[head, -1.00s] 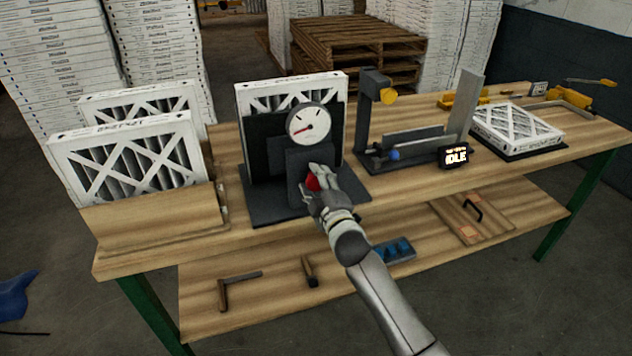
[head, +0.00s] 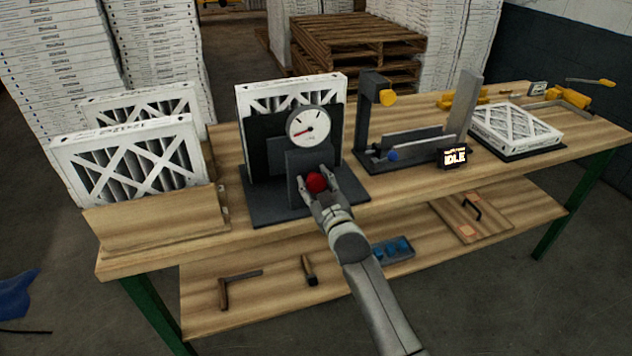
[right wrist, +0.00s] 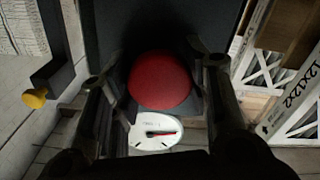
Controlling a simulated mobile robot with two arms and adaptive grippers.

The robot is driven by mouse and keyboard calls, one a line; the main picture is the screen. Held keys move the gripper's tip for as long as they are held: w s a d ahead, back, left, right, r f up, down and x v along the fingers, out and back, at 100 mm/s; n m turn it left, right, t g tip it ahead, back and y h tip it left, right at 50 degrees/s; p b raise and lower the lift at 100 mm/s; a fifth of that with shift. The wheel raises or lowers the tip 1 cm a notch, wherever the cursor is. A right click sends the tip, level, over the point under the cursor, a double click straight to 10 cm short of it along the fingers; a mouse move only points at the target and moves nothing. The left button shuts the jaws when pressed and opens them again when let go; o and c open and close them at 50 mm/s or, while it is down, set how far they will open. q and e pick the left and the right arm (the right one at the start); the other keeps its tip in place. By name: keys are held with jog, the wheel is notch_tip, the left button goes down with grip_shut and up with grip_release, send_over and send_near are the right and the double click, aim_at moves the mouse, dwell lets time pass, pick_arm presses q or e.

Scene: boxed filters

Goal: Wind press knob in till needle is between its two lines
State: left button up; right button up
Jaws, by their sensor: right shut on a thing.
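The press (head: 262,208) is a dark grey stand on the bench, with a white filter behind its plate. The red round knob (head: 316,182) sits below the gauge on the front block. My right gripper (head: 317,177) is shut on the knob, one finger on each side. In the right wrist view the red knob (right wrist: 160,80) lies between the fingers, with the gauge (right wrist: 155,133) partly showing. My left gripper is out of view.
Boxed filters (head: 130,160) stand in a wooden holder on the left. A grey fixture with a yellow knob (head: 388,98) and an IDLE display (head: 454,158) stand right of the press. Another filter (head: 515,130) lies farther right.

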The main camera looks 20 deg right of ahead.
jog(key=shift+f+m, duration=0.1)
jog(key=shift+m, duration=0.3)
jog(key=o, duration=1.1)
jog(key=shift+c, duration=0.2)
jog(key=shift+s, duration=0.1)
jog(key=s, duration=1.1)
jog(key=shift+s+d, duration=0.25)
jog(key=shift+s, duration=0.15)
